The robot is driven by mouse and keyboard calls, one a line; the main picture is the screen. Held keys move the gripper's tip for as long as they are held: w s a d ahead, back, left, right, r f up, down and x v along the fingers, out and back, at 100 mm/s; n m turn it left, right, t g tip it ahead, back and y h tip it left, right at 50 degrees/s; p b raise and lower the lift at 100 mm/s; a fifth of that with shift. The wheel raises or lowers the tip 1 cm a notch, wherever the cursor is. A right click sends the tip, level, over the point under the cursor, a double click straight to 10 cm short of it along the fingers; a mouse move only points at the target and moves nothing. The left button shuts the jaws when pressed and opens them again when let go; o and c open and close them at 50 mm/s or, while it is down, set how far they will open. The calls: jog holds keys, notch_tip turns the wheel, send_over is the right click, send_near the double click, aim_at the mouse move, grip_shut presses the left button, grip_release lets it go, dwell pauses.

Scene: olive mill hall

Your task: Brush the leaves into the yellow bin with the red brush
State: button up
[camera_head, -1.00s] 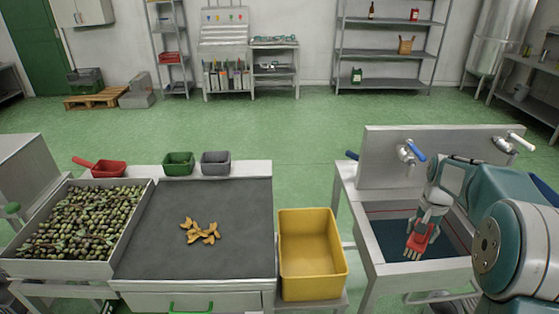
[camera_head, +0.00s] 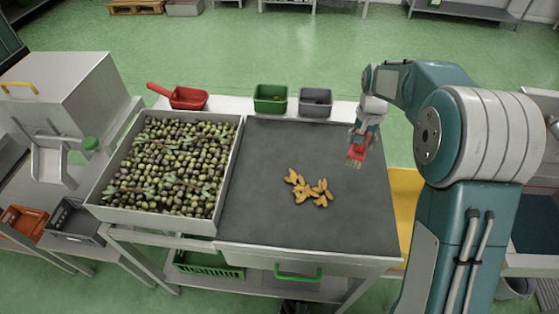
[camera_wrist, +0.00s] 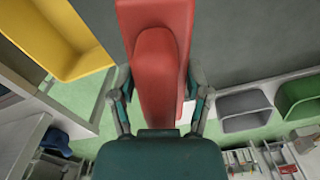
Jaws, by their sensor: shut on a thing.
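Several yellow-brown leaves (camera_head: 311,189) lie in a loose cluster on the dark grey mat (camera_head: 260,221) of the sorting table. My gripper (camera_head: 362,138) is shut on the red brush (camera_head: 357,153) and holds it over the right part of the mat, to the right of the leaves. The brush (camera_wrist: 160,60) fills the middle of the wrist view, between both fingers. The yellow bin (camera_head: 402,196) stands right of the table, mostly hidden behind my arm. It also shows at the upper left of the wrist view (camera_wrist: 58,35).
A tray of olives (camera_head: 228,183) is left of the mat. A red scoop (camera_head: 188,98), a green tub (camera_head: 270,99) and a grey tub (camera_head: 315,102) stand along the back edge. The mat around the leaves is clear.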

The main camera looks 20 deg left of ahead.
jog(key=s+a+f+n, duration=0.1)
jog(key=s+a, duration=0.2)
jog(key=a, duration=0.4)
jog(key=s+a+f+n, duration=0.1)
jog(key=s+a+f, duration=0.1)
jog(key=s+a, duration=0.2)
jog(key=s+a+f+n, duration=0.1)
jog(key=s+a, duration=0.3)
jog(key=a, duration=0.5)
jog(key=shift+s+a+f+n, duration=0.15)
jog(key=shift+a+f+n, duration=0.15)
jog(key=shift+f, duration=2.7)
jog(key=shift+w+d, duration=1.1)
jog(key=shift+d, duration=4.2)
jog(key=shift+w+d, duration=1.05)
jog(key=shift+d, duration=4.3)
jog(key=shift+w+d, duration=1.1)
jog(key=shift+d, duration=4.2)
jog(key=shift+d+r, duration=0.1)
jog(key=shift+d, duration=0.05)
jog(key=shift+s+a+r, duration=0.1)
jog(key=shift+a+r, duration=0.05)
jog(key=shift+r, duration=0.75)
jog(key=shift+w+a+r, duration=0.1)
jog(key=shift+a+r, duration=0.1)
jog(key=shift+r, duration=0.65)
jog(key=shift+s+a+r, duration=0.1)
jog(key=shift+a+r, duration=0.05)
jog(key=shift+r, duration=0.75)
